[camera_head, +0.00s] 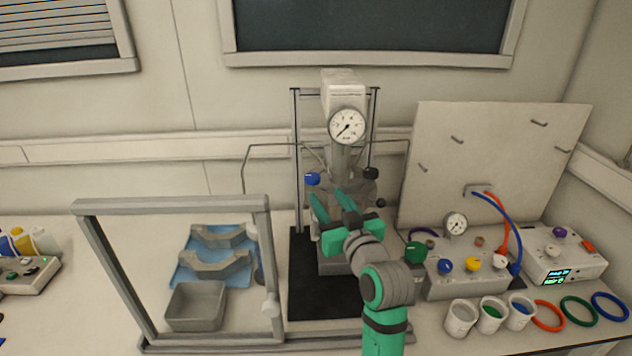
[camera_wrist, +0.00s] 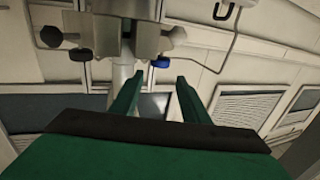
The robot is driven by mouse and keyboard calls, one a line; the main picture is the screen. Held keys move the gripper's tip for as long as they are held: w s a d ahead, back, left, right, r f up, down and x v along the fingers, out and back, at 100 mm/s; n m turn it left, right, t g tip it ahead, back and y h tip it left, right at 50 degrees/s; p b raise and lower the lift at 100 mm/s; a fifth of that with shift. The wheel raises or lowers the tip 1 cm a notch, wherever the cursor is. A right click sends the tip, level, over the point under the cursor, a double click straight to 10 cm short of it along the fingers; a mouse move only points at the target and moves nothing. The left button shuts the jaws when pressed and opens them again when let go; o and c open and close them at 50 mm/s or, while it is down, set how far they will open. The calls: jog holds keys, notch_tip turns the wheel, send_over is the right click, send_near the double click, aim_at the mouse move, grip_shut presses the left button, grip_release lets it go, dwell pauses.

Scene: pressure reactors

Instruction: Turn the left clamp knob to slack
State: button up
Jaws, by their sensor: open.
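The reactor (camera_head: 342,155) stands upright in the middle of the bench with a round gauge. In the wrist view the scene is upside down. The right clamp knob (camera_head: 381,202) is black and also shows in the wrist view (camera_wrist: 50,36).
A blue knob (camera_head: 313,179) and a black knob (camera_head: 371,173) sit just above the clamp. A grey frame (camera_head: 170,205) stands left, around a grey bin (camera_head: 195,308). A control box (camera_head: 465,275) and cups stand right.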

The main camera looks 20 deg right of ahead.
aim_at(315, 181)
jog(key=w, duration=0.8)
jog(key=shift+w, duration=0.4)
jog(key=c, duration=0.8)
